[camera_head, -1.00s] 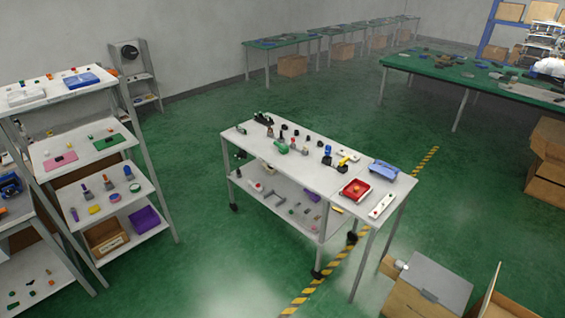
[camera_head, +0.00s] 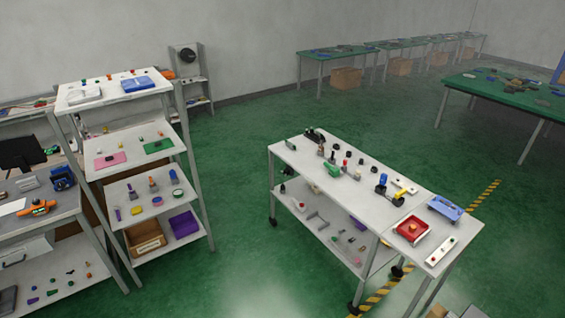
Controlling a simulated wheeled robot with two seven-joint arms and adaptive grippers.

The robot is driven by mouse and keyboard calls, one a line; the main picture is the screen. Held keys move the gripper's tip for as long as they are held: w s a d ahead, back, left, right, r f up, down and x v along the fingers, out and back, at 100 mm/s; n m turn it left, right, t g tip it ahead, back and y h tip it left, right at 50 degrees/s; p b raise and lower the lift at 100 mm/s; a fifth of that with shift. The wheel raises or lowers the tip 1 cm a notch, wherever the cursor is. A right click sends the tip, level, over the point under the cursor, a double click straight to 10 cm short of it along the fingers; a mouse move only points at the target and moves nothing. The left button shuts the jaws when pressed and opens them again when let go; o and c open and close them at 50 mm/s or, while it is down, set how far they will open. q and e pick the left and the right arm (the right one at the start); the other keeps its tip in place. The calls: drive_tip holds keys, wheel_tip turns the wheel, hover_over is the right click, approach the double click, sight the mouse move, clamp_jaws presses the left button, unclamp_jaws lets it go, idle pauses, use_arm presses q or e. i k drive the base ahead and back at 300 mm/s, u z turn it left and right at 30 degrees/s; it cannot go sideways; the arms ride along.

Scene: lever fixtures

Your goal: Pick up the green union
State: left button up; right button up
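A green piece (camera_head: 333,171), which looks like the green union, lies on the white top of the wheeled cart (camera_head: 365,205), left of the middle. Small black, red and grey parts stand close beside and behind it. It is too small here to make out its exact shape. Neither of my grippers shows in this view.
A red tray (camera_head: 411,229), a blue tray (camera_head: 446,207) and a white button strip (camera_head: 441,251) sit at the cart's right end. A stepped shelf (camera_head: 120,90) stands left. Green floor (camera_head: 238,180) lies open between shelf and cart. A green table (camera_head: 505,95) stands at the far right.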

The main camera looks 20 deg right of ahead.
sight(334, 171)
drive_tip(key=u, duration=0.2)
drive_tip(key=i, duration=1.65)
drive_tip(key=z, duration=0.8)
